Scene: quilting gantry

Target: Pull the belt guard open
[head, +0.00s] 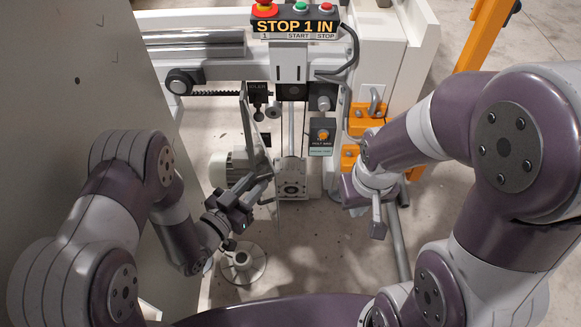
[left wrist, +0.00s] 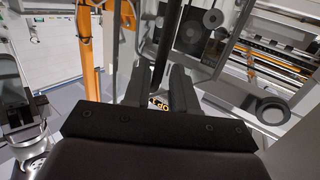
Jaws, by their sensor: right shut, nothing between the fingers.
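The belt guard (head: 275,205) looks like a thin grey panel seen nearly edge-on, standing out from the machine below the control box. My left gripper (head: 264,183) is at the lower part of this panel, its fingers pointing up and right. In the left wrist view its two fingers (left wrist: 160,88) stand apart with a dark upright bar (left wrist: 166,45) between them. I cannot tell whether they press on the bar, and the contact is hidden in the head view. My right gripper (head: 378,230) is shut and empty, pointing down right of the machine.
A control box (head: 296,22) with a red stop knob sits above the drive. A motor (head: 229,168) and a gearbox (head: 290,178) flank the panel. An orange bracket (head: 366,118) is near my right arm. A round floor foot (head: 243,264) is below my left gripper.

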